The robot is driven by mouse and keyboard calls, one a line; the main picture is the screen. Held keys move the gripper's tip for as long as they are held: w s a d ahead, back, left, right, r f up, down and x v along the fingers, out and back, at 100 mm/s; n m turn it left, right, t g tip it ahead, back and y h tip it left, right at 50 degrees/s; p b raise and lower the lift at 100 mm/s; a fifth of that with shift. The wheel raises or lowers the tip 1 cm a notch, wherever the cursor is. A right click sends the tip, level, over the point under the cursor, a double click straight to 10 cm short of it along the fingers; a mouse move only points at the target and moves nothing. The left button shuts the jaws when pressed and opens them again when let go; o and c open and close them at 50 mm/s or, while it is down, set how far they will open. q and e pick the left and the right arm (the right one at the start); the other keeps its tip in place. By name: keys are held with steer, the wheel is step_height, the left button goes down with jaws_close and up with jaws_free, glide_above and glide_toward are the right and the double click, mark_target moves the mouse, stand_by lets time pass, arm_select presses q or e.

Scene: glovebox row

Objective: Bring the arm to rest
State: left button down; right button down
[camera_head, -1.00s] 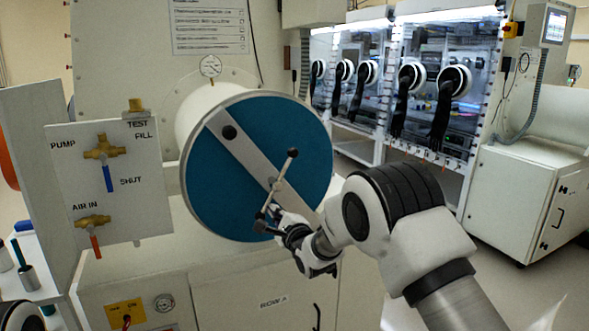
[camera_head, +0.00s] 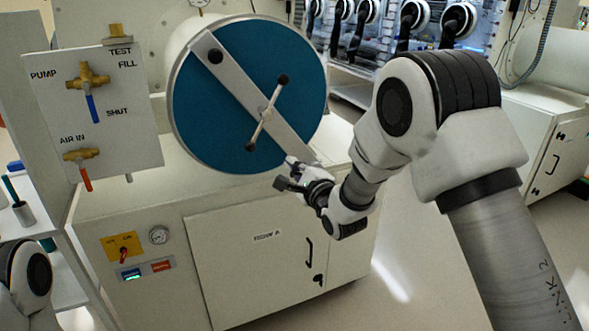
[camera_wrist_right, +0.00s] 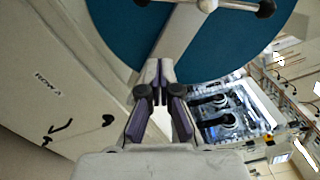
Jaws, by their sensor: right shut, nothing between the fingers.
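My right arm comes in from the right in the head view. Its gripper (camera_head: 287,174) is just below the lower rim of the round blue door (camera_head: 215,115), apart from the handle bar (camera_head: 266,115). In the right wrist view the gripper's fingers (camera_wrist_right: 158,68) are together with nothing between them, in front of the door's grey cross strap (camera_wrist_right: 180,42). The handle bar also shows at the top of that view (camera_wrist_right: 230,3). Only a white and black link of my left arm shows at the lower left of the head view; its gripper is out of frame.
A valve panel (camera_head: 135,135) with brass valves, blue and red levers stands left of the door. A white cabinet (camera_head: 225,255) is below. A shelf (camera_head: 65,235) is at the left. Gloveboxes (camera_head: 390,45) are behind. Open floor (camera_head: 385,285) lies right of the cabinet.

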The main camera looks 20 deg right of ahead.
steer(key=s+d+f+m+g+h, duration=0.1)
steer(key=s+f+g, duration=0.25)
steer(key=f, duration=0.75)
steer(key=s+d+f+g, duration=0.2)
steer(key=s+f, duration=0.3)
steer(key=f, duration=0.7)
steer(key=s+f+n+g+h, duration=0.1)
steer(key=s+f+n+g, duration=0.25)
steer(key=s+f, duration=0.75)
arm_select(q)
steer(key=shift+d, duration=0.2)
arm_select(e)
steer(key=s+d+f+n+g, duration=0.1)
steer(key=s+f+n+g, duration=0.1)
steer(key=s+n, duration=0.4)
steer(key=s+f+n+g, duration=0.2)
steer(key=s+n+g, duration=0.2)
steer(key=s, duration=0.7)
steer(key=s+d+f+n+g+h, duration=0.1)
steer(key=s+f+n+g, duration=0.1)
steer(key=s+n, duration=0.6)
steer(key=shift+s+d+f+g, duration=0.15)
steer(key=shift+s+d+g, duration=0.2)
steer(key=shift+s+g, duration=0.2)
